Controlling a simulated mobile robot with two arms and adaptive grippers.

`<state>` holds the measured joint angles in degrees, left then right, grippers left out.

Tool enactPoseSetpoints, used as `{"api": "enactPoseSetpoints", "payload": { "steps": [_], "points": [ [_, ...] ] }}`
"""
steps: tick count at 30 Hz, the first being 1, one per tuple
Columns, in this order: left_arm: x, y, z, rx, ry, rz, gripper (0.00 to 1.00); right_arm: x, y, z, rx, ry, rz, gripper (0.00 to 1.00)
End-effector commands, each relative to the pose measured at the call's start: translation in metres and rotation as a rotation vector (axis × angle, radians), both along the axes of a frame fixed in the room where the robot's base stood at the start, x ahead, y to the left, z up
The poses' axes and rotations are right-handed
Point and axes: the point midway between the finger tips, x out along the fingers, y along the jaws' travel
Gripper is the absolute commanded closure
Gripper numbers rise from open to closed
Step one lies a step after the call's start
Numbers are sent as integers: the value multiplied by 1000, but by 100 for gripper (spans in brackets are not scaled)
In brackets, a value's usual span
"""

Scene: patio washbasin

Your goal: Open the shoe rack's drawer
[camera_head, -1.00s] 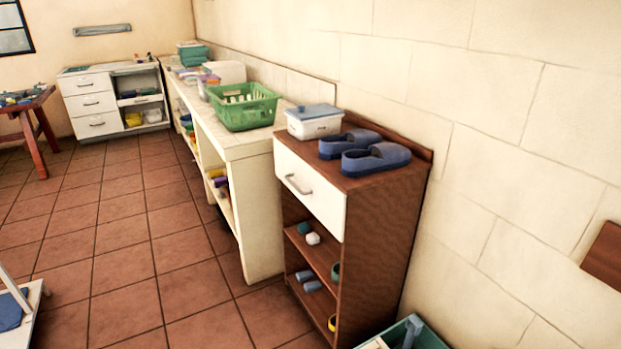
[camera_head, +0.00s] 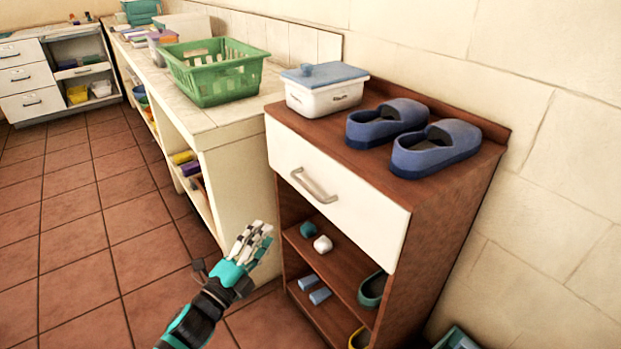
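The brown wooden shoe rack (camera_head: 436,240) stands against the wall at right of centre. Its white drawer (camera_head: 355,212) is flush with the front and looks shut. A grey bar handle (camera_head: 314,186) sits on the drawer front. My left gripper (camera_head: 257,232), teal and black with pale fingers, is in front of the rack, left of and below the handle and apart from it. Its fingers look spread, with nothing between them. My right gripper is out of view.
A pair of blue slippers (camera_head: 436,150) and a white box with a blue lid (camera_head: 324,92) stand on the rack. Small items lie on its open shelves. A tiled counter (camera_head: 200,122) with a green basket (camera_head: 214,72) is to the left. The floor in front is clear.

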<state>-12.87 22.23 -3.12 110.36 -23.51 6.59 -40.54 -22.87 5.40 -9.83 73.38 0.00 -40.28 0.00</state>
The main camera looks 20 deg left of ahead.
Motion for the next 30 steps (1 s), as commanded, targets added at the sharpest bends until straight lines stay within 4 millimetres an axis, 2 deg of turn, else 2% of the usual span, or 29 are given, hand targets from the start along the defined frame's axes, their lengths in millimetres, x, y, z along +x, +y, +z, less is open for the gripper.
{"api": "enactPoseSetpoints", "payload": {
  "steps": [5,21,27,30],
  "points": [
    [15,-5,7,4,-11,-2,64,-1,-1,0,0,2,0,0],
    [123,-34,24,2,-7,-1,64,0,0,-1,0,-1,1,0],
    [152,-42,29,2,-6,-1,64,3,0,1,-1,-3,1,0],
    [160,-43,30,2,-5,0,64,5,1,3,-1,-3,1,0]
  ]
}}
